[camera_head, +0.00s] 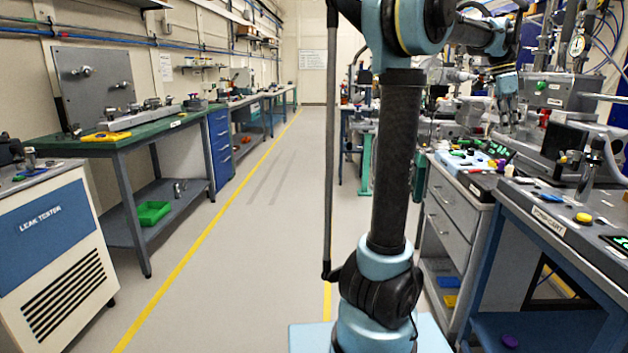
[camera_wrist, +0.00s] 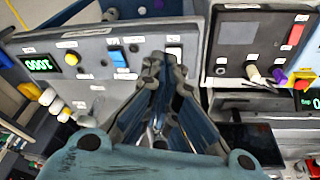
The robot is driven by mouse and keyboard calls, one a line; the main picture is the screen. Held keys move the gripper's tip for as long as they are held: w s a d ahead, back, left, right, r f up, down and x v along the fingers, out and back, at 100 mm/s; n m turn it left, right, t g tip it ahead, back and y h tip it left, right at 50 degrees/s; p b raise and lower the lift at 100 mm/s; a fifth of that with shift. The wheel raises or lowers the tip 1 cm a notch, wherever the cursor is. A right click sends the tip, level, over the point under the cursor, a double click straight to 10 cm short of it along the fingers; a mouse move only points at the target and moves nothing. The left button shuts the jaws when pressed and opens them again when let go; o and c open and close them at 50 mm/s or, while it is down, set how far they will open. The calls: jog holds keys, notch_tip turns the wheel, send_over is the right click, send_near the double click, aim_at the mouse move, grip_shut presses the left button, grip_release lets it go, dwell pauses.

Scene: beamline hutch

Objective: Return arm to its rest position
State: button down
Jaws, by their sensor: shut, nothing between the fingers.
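My arm, light blue and black, rises in the middle of the head view and bends over to the right at the top. My gripper (camera_wrist: 165,68) is shut and empty in the wrist view. Its fingers lie in front of a grey control panel (camera_wrist: 95,50), close to a white switch and a blue switch (camera_wrist: 118,57). I cannot tell whether the fingertips touch the panel. In the head view the gripper end is small and partly lost among the equipment at the upper right.
A second panel with coloured knobs (camera_wrist: 265,60) is at the right in the wrist view. In the head view, a cart (camera_head: 548,222) and drawer bench (camera_head: 452,207) stand close on the right. A green-topped bench (camera_head: 100,147) and leak tester (camera_head: 50,235) are left. The aisle floor (camera_head: 235,240) is clear.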

jog(key=a+f+n+t, duration=0.1)
jog(key=a+f+n, duration=0.3)
jog(key=a, duration=0.6)
jog(key=a+f+n+t, duration=0.1)
jog(key=a+f+n, duration=0.3)
jog(key=a, duration=0.5)
jog(key=a+f+n+t, duration=0.1)
jog(key=a+f+n, duration=0.25)
jog(key=a, duration=0.65)
jog(key=s+a+f+n+y, duration=0.1)
jog(key=s+a+f+n, duration=0.5)
jog(key=a+f, duration=0.3)
jog(key=s+a+f+n+t+y, duration=0.1)
jog(key=s+a+f+n, duration=0.5)
jog(key=a+f, duration=0.3)
notch_tip(320, 180, down, 3)
jog(key=shift+s+a+f+y, duration=0.2)
jog(key=shift+s+a+y, duration=0.15)
jog(key=shift+s, duration=0.35)
